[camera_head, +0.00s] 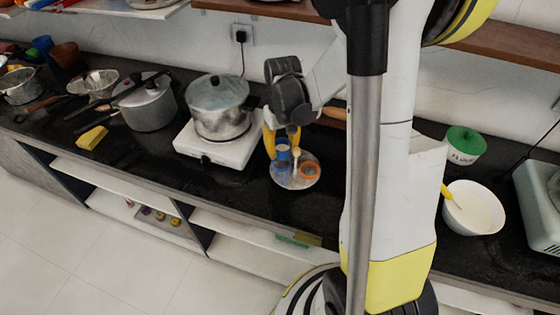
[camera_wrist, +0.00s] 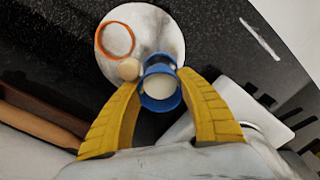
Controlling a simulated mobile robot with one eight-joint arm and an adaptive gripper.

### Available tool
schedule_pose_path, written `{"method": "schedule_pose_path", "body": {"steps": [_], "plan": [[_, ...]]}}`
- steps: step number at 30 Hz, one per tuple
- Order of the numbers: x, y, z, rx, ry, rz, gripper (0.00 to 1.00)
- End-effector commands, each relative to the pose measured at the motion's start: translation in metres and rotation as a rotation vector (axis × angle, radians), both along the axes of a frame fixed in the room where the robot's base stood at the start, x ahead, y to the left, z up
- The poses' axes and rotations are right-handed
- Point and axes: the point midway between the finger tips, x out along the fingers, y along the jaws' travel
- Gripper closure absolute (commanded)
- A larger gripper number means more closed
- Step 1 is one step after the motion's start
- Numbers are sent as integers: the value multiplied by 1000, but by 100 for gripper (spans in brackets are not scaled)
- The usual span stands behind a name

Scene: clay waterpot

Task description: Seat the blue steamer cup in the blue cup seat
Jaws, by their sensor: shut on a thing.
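The blue steamer cup (camera_wrist: 160,103) is between the yellow fingers of my gripper (camera_wrist: 158,92), which is shut on it. In the head view the cup (camera_head: 283,155) is upright at the left side of a round grey metal plate (camera_head: 302,184). The plate also shows in the wrist view (camera_wrist: 166,33). A blue rim (camera_wrist: 158,57), apparently the blue cup seat, shows just beyond the cup, partly hidden by it. I cannot tell whether the cup touches the seat. A pale knob (camera_wrist: 129,69) stands close beside the cup. An orange ring (camera_wrist: 101,38) is on the plate.
A large pot (camera_head: 220,108) on a white stove (camera_head: 238,150) stands left of the plate. A pressure cooker (camera_head: 150,105) is farther left. The counter's front edge is close to the plate.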

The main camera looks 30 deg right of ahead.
Motion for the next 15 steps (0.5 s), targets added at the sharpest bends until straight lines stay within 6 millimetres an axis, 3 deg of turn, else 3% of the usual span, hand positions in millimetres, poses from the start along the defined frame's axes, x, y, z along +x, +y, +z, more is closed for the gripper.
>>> {"method": "schedule_pose_path", "body": {"steps": [9, 15], "plan": [[0, 0, -40, 0, 0, 0, 80], [0, 0, -41, 0, 0, 0, 80]]}}
